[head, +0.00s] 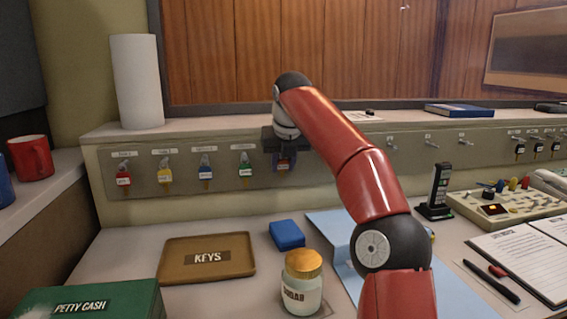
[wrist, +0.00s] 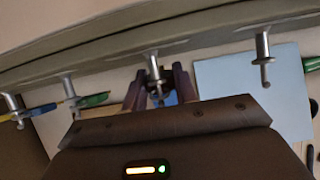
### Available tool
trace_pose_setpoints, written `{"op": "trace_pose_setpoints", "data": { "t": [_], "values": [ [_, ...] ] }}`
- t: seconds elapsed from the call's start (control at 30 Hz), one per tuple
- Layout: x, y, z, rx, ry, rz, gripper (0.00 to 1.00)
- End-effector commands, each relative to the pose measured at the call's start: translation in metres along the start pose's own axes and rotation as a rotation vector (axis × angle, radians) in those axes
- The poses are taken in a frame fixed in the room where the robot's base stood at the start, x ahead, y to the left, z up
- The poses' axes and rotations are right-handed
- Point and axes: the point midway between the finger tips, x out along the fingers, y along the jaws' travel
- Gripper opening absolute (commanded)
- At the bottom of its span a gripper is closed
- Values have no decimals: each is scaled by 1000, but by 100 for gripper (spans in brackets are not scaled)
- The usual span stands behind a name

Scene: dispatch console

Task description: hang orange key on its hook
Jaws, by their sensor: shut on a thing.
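My gripper (head: 285,164) is at the key rack (head: 222,178), just right of the hanging green key (head: 245,168). In the wrist view its two fingers (wrist: 159,84) are close together, one on each side of a metal hook's (wrist: 153,62) tip. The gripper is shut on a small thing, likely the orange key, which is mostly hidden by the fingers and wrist. I cannot tell whether its hole is around the hook or only near it. The brown KEYS tray (head: 178,272) is empty.
Red (head: 123,175), yellow (head: 165,176) and blue (head: 206,172) keys hang to the left. Bare hooks (head: 428,141) lie to the right. A sugar jar (head: 303,284), blue box (head: 287,235) and handset (head: 438,190) stand on the desk below.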

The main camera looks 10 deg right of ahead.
Motion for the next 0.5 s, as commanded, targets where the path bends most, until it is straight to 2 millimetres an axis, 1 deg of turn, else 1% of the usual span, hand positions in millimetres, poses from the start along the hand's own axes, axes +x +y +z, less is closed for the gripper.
{"op": "trace_pose_setpoints", "data": {
  "t": [0.03, 0.37, 0.4, 0.5],
  "values": [
    [2, 0, 4, 2, -12, 2, 0],
    [5, 0, 4, 1, -10, 2, 0],
    [6, 0, 4, 1, -11, 2, 33],
    [5, 0, 4, 1, -9, 2, 46]
  ]
}}
